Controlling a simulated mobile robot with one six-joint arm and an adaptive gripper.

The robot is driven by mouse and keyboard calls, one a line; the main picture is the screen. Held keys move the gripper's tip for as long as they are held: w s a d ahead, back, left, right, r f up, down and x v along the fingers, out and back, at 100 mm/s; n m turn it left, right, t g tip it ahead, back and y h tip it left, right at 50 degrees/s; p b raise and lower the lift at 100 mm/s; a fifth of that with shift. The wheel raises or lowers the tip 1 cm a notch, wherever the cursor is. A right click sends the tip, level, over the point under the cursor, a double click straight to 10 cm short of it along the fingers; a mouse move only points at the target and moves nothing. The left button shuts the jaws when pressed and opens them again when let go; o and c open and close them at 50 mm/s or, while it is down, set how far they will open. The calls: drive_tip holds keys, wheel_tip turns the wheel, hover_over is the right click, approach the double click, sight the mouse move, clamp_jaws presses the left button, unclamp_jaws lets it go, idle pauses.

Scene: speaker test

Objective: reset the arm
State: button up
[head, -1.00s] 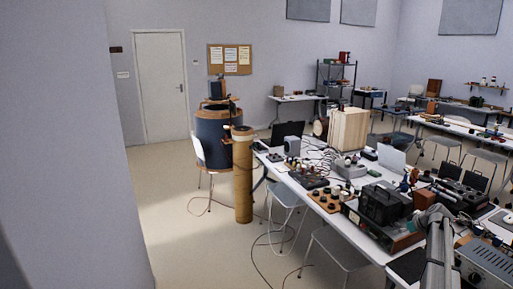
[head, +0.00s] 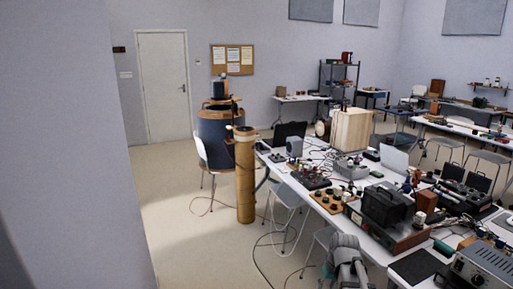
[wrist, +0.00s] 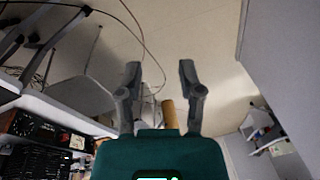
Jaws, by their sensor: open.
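My gripper (wrist: 160,80) shows in the wrist view with its two grey fingers spread apart. Nothing is held between them. The teal gripper body (wrist: 160,157) fills the bottom middle of that view. Pale floor lies beyond the fingertips, and a brown column (wrist: 170,114) shows behind the gap between the fingers, apart from them. In the head view, a grey part of my arm (head: 346,258) shows at the bottom, by the near edge of the long table; the fingers cannot be made out there.
The long white table (head: 372,238) is crowded with electrical equipment and cables. A tall brown column (head: 245,185) stands by its far left end, near a blue drum (head: 214,135). Chairs stand along the table, with cables on the floor. Open floor (head: 175,235) lies left, beside a grey wall (head: 65,150).

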drive_tip(key=s+a+m+g+h, duration=0.1)
drive_tip(key=s+a, duration=0.5)
drive_tip(key=s, duration=0.3)
drive_tip(key=shift+s+h, duration=0.3)
drive_tip(key=shift+s, duration=0.05)
drive_tip(key=shift+f, duration=0.1)
idle(0.7)
drive_tip(key=shift+s, duration=0.1)
